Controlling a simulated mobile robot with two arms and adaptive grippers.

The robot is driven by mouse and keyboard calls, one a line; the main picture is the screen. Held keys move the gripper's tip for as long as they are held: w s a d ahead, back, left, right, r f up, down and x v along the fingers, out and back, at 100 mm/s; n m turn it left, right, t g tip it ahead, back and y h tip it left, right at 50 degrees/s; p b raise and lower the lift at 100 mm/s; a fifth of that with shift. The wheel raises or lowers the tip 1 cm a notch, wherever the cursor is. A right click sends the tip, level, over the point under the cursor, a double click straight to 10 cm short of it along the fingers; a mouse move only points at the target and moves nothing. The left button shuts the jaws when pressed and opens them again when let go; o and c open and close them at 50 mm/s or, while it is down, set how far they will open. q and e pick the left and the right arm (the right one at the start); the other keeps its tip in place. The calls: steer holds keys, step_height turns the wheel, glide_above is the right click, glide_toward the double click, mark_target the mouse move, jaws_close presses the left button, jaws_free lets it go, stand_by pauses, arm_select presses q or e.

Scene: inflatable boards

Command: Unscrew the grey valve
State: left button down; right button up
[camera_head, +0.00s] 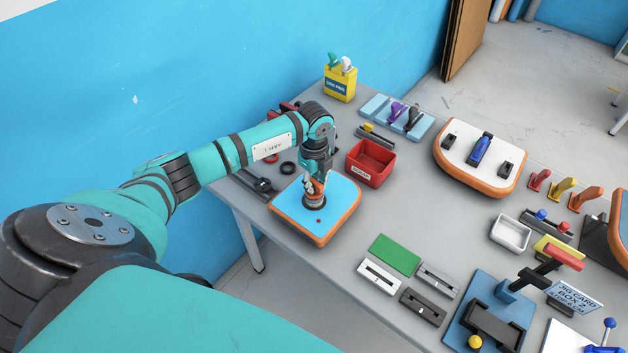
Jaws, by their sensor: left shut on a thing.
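A small inflatable board (329,224) with a light blue top and orange sides lies near the left end of the grey table. A round grey valve (315,204) with an orange-brown ring sits on the board, partly hidden by my gripper. My left gripper (315,194) points down from above and is shut on the valve. A small red dot shows on the board just below the valve. My right gripper is not in view.
A red open bin (371,162) stands just behind the board to the right. Black and red rings (288,168) lie to its left. A white-topped board (480,158) lies farther right. Blue and grey fixtures (490,318) crowd the front right. Blue wall runs along the left.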

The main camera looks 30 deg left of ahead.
mark_target(314, 180)
arm_select(q)
steer(key=shift+s+d+f+n+p, duration=0.1)
steer(key=shift+s+n+p, duration=0.1)
steer(key=shift+n, duration=0.25)
steer(key=shift+s+f+n+p, duration=0.1)
steer(key=shift+n+p, duration=0.1)
steer(key=shift+n, duration=0.25)
steer(key=shift+w+f, duration=0.1)
steer(key=shift+w+r, duration=0.25)
steer(key=shift+r, duration=0.4)
steer(key=shift+r+p, duration=0.55)
steer(key=shift+r, duration=1.55)
